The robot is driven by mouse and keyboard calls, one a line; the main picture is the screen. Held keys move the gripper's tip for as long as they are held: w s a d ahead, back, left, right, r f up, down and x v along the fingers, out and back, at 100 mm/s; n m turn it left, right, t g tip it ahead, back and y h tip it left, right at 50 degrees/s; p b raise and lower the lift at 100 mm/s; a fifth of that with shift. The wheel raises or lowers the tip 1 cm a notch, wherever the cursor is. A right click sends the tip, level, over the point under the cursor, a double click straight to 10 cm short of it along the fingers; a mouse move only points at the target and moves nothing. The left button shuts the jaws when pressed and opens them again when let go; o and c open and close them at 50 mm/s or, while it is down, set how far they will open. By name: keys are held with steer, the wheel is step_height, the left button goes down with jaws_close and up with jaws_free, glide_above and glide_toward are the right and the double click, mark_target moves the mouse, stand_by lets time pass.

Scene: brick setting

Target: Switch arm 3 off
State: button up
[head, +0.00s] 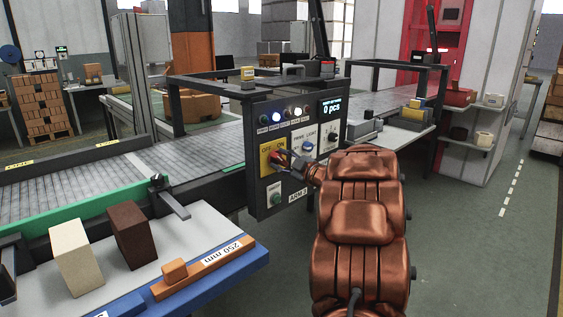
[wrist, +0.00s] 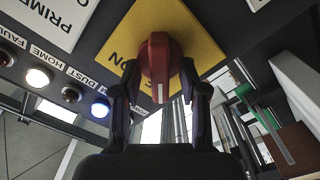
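The control panel (head: 258,135) stands by the conveyor, with an "ARM 3" label (head: 298,195) at its lower edge. On it is a yellow plate (head: 265,163) marked OFF at left and ON at right. The red switch knob (wrist: 160,66) sits on this plate, between the two fingers of my gripper (wrist: 160,72) in the wrist view. The fingertips are close to both sides of the knob; whether both press on it is not clear. A white mark on the knob points down in that view, beside the "ON" lettering. My gripper (head: 287,160) partly hides the knob in the head view.
A green button (head: 276,198), a blue-lit button (head: 308,146), a dial (head: 333,137), indicator lamps (head: 276,116) and a display reading 0 pcs (head: 331,106) share the panel. A blue-edged table with blocks (head: 75,258) stands front left. Open floor (head: 470,245) lies right.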

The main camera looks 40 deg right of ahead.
steer(key=shift+s, duration=0.1)
steer(key=s, duration=1.2)
steer(key=shift+w+a, duration=0.1)
steer(key=shift+a, duration=0.05)
stand_by(0.5)
